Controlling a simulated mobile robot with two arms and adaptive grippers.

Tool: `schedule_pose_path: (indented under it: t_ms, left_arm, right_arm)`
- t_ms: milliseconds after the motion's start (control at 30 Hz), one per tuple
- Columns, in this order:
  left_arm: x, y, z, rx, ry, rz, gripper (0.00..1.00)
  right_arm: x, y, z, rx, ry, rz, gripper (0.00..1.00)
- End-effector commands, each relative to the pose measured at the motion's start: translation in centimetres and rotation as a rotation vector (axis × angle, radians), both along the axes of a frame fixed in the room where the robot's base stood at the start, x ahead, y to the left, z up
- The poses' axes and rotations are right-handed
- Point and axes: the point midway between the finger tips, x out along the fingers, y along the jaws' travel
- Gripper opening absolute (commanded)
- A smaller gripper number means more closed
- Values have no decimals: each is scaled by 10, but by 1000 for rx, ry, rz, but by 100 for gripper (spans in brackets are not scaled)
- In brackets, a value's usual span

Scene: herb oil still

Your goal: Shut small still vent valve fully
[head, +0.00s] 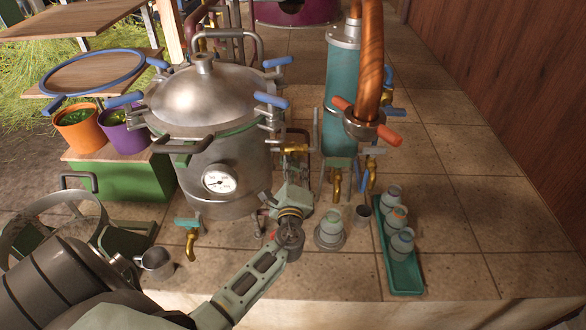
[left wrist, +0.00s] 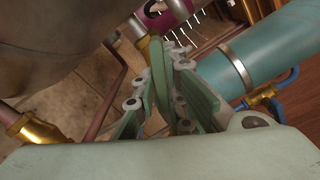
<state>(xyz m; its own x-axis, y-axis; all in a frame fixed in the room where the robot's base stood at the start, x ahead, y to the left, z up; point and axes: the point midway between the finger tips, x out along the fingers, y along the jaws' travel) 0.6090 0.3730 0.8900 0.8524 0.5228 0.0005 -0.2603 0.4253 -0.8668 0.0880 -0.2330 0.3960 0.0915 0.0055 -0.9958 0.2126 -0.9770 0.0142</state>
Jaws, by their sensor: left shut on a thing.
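The small steel still (head: 215,150) stands left of centre with a domed lid and a round gauge. A brass valve (head: 290,148), which I take as its vent valve, sticks out from its right side. My left gripper (head: 298,172) reaches up to just below this valve. In the left wrist view the fingers (left wrist: 168,98) are shut on a thin green lever (left wrist: 157,62), seemingly the valve's handle. A brass fitting (left wrist: 35,130) shows at left there. The lever's exact angle is partly hidden by the fingers. My right gripper is not in view.
A teal column (head: 341,90) with a copper pipe stands close right of the valve. A green tray (head: 405,280) with several jars, a jar on a round base (head: 330,230) and a metal mug (head: 155,262) stand in front. The floor at right is clear.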

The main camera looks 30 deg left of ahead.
Motion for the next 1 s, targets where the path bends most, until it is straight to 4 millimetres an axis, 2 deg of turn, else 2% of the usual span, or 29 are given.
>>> schedule_pose_path:
  t_ms: [1000]
  left_arm:
    - [-1, 0, 0, 780, 482, -3, 0]
  right_arm:
    - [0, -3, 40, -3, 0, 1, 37]
